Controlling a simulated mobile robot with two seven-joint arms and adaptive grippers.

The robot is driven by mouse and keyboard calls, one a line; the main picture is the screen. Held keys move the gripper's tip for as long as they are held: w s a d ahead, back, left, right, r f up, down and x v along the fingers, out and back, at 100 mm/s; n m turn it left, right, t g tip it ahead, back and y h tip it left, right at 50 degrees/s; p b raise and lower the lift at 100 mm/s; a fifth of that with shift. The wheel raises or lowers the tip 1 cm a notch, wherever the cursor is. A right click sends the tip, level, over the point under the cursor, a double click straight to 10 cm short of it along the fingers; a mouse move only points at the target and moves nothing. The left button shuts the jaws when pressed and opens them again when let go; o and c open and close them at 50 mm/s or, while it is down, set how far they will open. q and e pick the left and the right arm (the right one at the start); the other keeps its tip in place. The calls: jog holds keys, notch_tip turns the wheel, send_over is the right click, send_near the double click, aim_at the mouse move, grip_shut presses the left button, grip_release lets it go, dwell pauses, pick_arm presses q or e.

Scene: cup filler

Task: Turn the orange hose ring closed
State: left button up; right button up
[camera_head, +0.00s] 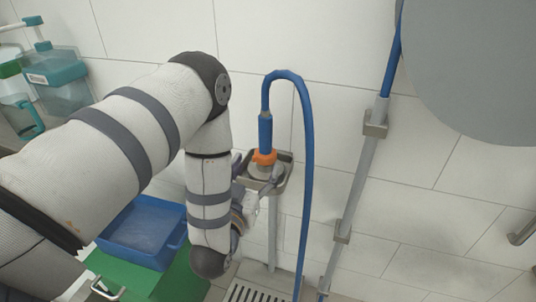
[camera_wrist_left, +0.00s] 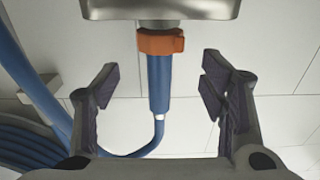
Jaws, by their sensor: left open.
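The orange hose ring (camera_head: 264,158) sits at the lower end of the blue hose (camera_head: 266,133), on a metal holder (camera_head: 284,180) fixed to a pole at the wall. In the left wrist view the orange ring (camera_wrist_left: 160,42) shows whole, beside the metal holder (camera_wrist_left: 160,9). My left gripper (camera_head: 256,181) is at the holder, partly hidden by my own arm. In the left wrist view my left gripper (camera_wrist_left: 158,84) is open, with one finger on each side of the hose end. Its fingers are apart from the ring and hose. My right gripper is not in view.
A blue hose loop (camera_head: 308,150) hangs right of the holder. A metal pipe with brackets (camera_head: 351,205) runs along the tiled wall. A blue bin (camera_head: 143,240) stands on a green surface (camera_head: 185,285) at lower left. A floor grate (camera_head: 247,293) lies below. Containers (camera_head: 62,85) stand at upper left.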

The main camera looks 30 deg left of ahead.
aim_at(262, 161)
pick_arm(q)
jog(key=x, duration=0.2)
jog(key=f+x, duration=0.1)
jog(key=x, duration=0.4)
jog(key=shift+w+f, duration=0.15)
jog(key=shift+w, duration=0.25)
jog(key=c, duration=1.2)
